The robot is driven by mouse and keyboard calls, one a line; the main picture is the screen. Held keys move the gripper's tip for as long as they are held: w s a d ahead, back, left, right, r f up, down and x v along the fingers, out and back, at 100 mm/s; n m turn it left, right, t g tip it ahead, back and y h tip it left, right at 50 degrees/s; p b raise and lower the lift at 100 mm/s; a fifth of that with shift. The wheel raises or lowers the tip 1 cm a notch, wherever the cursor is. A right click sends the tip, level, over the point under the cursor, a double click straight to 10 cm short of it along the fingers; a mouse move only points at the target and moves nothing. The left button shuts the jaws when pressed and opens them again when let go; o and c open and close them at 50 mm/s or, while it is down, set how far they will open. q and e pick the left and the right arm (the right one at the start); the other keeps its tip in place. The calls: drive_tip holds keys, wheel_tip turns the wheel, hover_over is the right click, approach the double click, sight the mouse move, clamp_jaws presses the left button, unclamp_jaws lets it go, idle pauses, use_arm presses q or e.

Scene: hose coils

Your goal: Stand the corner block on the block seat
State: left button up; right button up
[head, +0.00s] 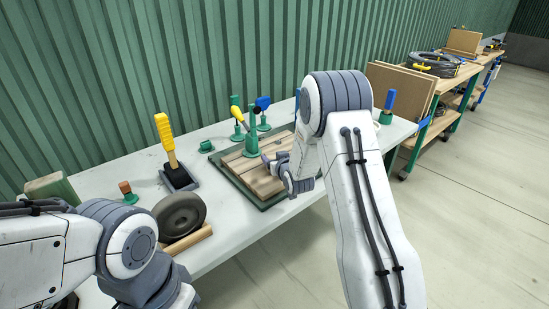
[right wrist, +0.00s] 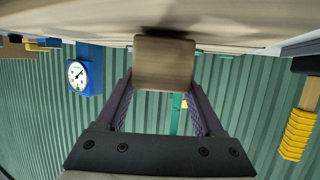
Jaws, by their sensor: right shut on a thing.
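My right gripper (head: 287,182) is low over the wooden boards of a green-framed tray (head: 252,194) on the bench. In the right wrist view its two fingers (right wrist: 165,95) are shut on a plain tan wooden block (right wrist: 165,62), which I take to be the corner block. The block's far end is close to a pale wooden surface, with a dark shadow there; I cannot tell whether it touches. In the head view I cannot make out the block clearly at the gripper. I cannot tell which part is the block seat. My left gripper is not seen, only its arm.
Green upright clamps (head: 251,138) stand at the tray's back edge. A yellow-handled brush (head: 166,139) in a grey holder, a dark wheel (head: 180,215) on a wooden stand and a green block (head: 52,189) are to the left. A blue-handled tool (head: 389,103) stands at the right end.

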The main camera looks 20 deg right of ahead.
drive_tip(key=shift+f+b, duration=0.3)
idle(0.5)
drive_tip(key=o, duration=1.4)
drive_tip(key=shift+p+v, duration=0.35)
drive_tip(key=shift+v, duration=3.65)
